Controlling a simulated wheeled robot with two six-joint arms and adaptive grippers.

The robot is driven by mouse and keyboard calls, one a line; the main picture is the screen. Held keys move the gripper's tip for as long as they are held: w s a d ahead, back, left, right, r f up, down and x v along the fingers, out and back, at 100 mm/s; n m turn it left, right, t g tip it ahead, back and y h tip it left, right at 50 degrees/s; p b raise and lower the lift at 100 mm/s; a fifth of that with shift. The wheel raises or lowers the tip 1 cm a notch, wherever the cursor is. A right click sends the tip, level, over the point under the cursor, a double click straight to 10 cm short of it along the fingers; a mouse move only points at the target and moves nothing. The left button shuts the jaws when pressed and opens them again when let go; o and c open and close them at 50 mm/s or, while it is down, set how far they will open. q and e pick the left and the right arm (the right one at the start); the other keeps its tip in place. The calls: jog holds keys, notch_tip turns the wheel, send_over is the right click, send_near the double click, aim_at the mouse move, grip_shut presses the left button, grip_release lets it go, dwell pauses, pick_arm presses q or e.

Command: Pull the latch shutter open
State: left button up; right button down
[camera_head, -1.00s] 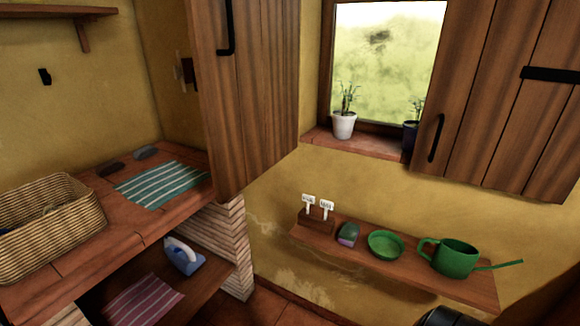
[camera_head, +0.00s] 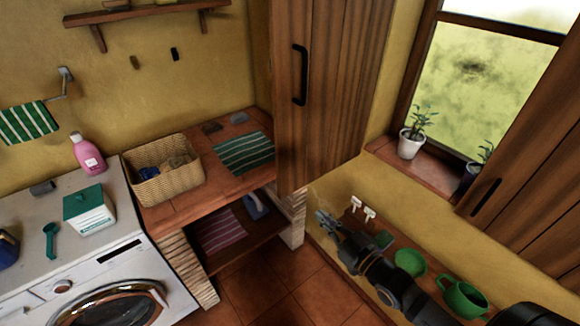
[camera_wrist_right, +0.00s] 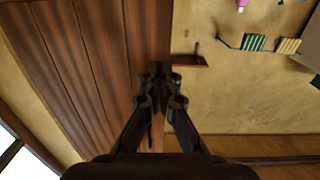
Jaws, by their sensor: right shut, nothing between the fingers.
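A plank wooden shutter (camera_head: 345,90) stands swung out from the left side of the window, with a black bar handle (camera_head: 300,75) on its face. A second wooden shutter (camera_head: 540,150) with a black handle (camera_head: 486,195) is at the right of the window. My right gripper (camera_head: 325,222) is shut and empty, below the left shutter and in front of the low wall shelf. In the right wrist view, its closed fingertips (camera_wrist_right: 158,72) overlap the edge of brown planks (camera_wrist_right: 85,60); I cannot tell whether they touch. My left gripper is not in view.
A wall shelf (camera_head: 395,285) holds a green bowl (camera_head: 410,262) and a green watering can (camera_head: 463,298), close to my right arm. Potted plants stand on the window sill (camera_head: 430,175). A wicker basket (camera_head: 165,185) and washing machine (camera_head: 130,265) are at left.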

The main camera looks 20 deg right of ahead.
jog(key=r, duration=0.2)
jog(key=b, duration=0.8)
send_near(283, 179)
jog(key=x, duration=0.5)
jog(key=shift+w+r+b, duration=0.1)
jog(key=shift+w+b, duration=0.25)
jog(key=shift+w+a, duration=0.2)
jog(key=shift+w, duration=0.4)
